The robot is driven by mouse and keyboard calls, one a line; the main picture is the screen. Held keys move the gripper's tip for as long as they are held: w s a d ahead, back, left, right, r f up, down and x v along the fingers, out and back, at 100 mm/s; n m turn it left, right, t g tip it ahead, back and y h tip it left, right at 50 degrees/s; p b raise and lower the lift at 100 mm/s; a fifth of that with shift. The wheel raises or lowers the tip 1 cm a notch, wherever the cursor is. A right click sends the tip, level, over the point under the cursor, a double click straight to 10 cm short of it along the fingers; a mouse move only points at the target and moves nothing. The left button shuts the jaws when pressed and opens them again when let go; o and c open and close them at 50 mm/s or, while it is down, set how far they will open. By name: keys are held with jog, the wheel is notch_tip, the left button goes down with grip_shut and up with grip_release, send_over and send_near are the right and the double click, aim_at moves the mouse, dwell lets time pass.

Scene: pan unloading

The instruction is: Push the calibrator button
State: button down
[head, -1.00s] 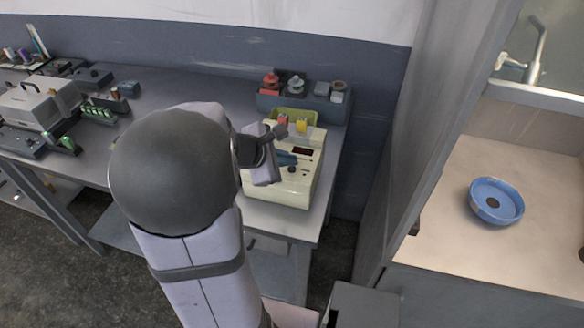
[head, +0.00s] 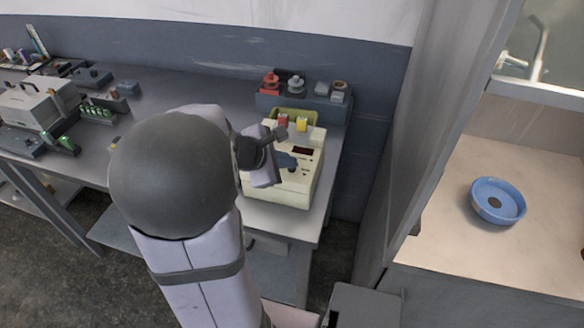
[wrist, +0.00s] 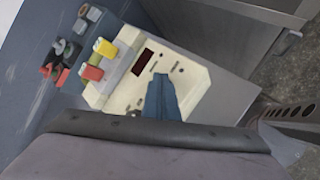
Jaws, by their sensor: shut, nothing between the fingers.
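The calibrator (head: 300,190) is a cream box with a dark display, standing at the right end of the grey bench. It also shows in the wrist view (wrist: 122,92), with its dark red display (wrist: 143,62), a few small dark marks on the panel, and a red and a yellow block at its far edge. My gripper (head: 292,161) is over the front panel. In the wrist view its blue fingers (wrist: 160,80) are shut, empty, and point at the panel just below the display. The fingers cover part of the panel, and I cannot tell whether they touch it. I cannot pick out the button for certain.
A grey-blue rack (head: 318,108) with several small items stands behind the calibrator. A grey partition (head: 395,150) is to its right, with a blue dish (head: 497,201) on a counter beyond. Other equipment (head: 40,103) sits on the bench's left.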

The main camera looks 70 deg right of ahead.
aim_at(288, 173)
jog(key=shift+r, duration=0.15)
jog(key=shift+r+p, duration=0.75)
jog(key=shift+p, duration=0.05)
notch_tip(288, 173, up, 6)
jog(key=p, duration=0.5)
dwell(0.7)
